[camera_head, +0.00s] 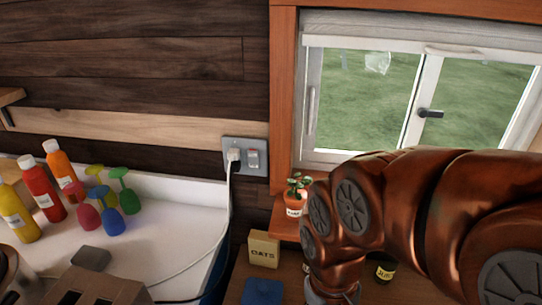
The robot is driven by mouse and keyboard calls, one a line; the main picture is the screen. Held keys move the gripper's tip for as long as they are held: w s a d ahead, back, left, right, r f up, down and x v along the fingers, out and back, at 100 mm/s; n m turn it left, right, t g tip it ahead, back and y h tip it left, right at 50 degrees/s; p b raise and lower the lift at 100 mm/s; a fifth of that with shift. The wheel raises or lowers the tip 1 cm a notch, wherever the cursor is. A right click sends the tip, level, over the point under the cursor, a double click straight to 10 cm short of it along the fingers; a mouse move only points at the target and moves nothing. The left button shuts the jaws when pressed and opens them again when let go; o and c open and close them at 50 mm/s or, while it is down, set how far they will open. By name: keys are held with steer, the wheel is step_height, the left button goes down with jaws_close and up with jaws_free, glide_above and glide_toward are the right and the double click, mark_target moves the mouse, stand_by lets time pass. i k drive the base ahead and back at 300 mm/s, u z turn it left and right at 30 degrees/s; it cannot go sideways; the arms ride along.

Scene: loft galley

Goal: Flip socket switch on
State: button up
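A grey socket plate (246,143) is fixed to the dark wood wall, left of the window frame. The switch (253,159) is the light rocker at the right of the plate. I cannot tell which way it is set. My copper arm reaches in from the right and bends down, below and right of the socket. My gripper is not in view; it lies past the bottom edge.
A small potted plant (295,196) stands on the window sill, between the socket and my arm. Bottles (42,190) and coloured spray-like items (107,197) stand on the white counter (180,222). The wall around the socket is clear.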

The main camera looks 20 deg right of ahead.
mark_target(252, 155)
steer(key=z, duration=1.15)
steer(key=k, duration=1.1)
steer(key=u, duration=1.85)
steer(key=i, duration=0.5)
steer(key=u, duration=0.1)
